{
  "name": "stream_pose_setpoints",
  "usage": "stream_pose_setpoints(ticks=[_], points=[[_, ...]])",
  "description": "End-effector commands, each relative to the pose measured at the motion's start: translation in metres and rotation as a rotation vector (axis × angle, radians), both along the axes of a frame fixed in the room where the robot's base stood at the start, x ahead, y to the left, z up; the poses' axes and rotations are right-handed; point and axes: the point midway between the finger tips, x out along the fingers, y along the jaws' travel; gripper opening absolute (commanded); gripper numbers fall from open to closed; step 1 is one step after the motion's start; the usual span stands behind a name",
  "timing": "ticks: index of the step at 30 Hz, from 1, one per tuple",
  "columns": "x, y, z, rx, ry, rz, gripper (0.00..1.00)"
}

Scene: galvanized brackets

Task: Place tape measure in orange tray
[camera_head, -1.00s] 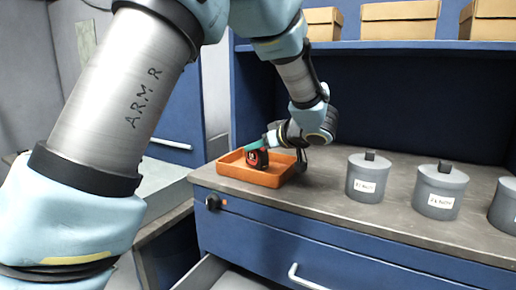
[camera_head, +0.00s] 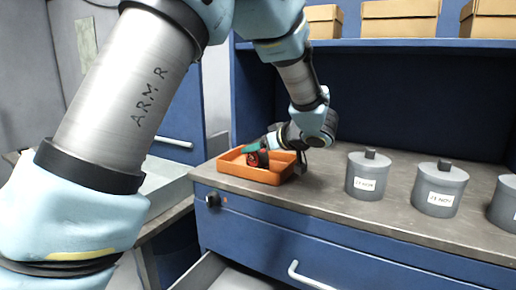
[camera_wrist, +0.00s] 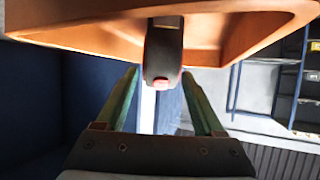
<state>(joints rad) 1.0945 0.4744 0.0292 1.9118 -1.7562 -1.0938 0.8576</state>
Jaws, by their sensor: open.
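The tape measure (camera_head: 258,159), dark with red parts, appears within the orange tray (camera_head: 238,174), towards its right side. It looks tilted, and I cannot tell whether it touches the tray floor. In the wrist view the tape measure (camera_wrist: 163,52) shows end-on, in front of the tray wall (camera_wrist: 90,38). My gripper (camera_head: 255,148) is at the tape measure over the tray. In the wrist view my gripper (camera_wrist: 159,78) is open, with green fingers on either side of the tape measure and gaps beside it. The fingers partly hide the tape measure in the head view.
Several grey lidded canisters, such as the nearest one (camera_head: 366,177), stand right of the tray on the grey worktop (camera_head: 325,200). Cardboard boxes (camera_head: 400,18) sit on the shelf above. A drawer (camera_head: 205,272) below is partly open. The worktop between tray and canisters is clear.

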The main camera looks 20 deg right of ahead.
Motion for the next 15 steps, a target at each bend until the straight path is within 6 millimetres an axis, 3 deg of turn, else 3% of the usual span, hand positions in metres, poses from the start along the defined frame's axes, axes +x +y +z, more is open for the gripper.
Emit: stream_pose_setpoints(ticks=[5, 15], points=[[-0.009, -0.004, 0.007, -0.003, -0.002, -0.002, 0.70], [-0.069, -0.022, 0.036, -0.004, -0.001, -0.004, 0.70]])
